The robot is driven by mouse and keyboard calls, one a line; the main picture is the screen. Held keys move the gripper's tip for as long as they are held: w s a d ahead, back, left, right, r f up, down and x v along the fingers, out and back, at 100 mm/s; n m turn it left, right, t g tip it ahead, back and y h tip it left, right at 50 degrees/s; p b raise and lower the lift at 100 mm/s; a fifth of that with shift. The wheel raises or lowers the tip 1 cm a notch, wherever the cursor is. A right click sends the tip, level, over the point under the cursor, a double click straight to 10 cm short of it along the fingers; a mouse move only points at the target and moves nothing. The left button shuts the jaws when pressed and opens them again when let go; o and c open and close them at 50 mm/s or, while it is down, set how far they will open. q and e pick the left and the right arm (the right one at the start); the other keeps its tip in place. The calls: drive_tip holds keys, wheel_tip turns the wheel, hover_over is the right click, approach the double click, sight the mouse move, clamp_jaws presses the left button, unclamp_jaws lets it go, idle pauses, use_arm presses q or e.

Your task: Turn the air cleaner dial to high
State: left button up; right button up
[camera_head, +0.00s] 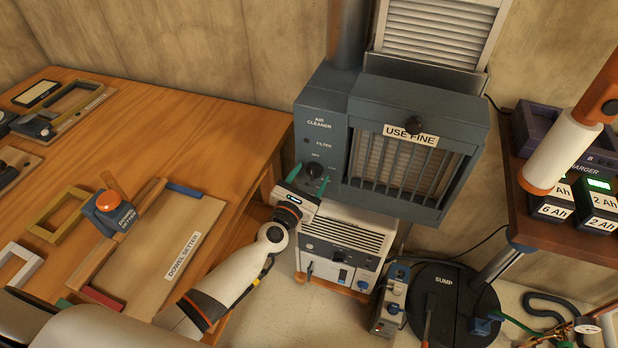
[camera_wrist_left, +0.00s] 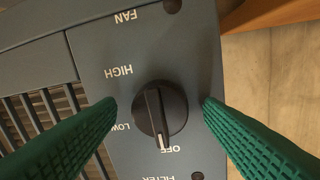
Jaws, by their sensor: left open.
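The air cleaner (camera_head: 418,115) is a dark grey-blue cabinet with a barred filter front and a "USE FINE" tag. Its black fan dial (camera_head: 313,171) is on the narrow panel at its left; the dial also shows in the left wrist view (camera_wrist_left: 173,108). There the dial's white line points at OFF, with LOW and HIGH further round, all upside down. My left gripper (camera_head: 308,179) is open, its green fingers on either side of the dial (camera_wrist_left: 159,106). Small gaps seem to show between fingers and dial. My right gripper is out of view.
A wooden bench (camera_head: 190,140) with a dowel setter board (camera_head: 150,240) stands left. A white unit (camera_head: 345,240) sits below the air cleaner. A black sump lid (camera_head: 455,305) is on the floor. A charger shelf (camera_head: 545,232) is at right.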

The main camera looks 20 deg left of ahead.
use_arm(q)
drive_tip(key=c, duration=0.9)
drive_tip(key=shift+c, duration=0.4)
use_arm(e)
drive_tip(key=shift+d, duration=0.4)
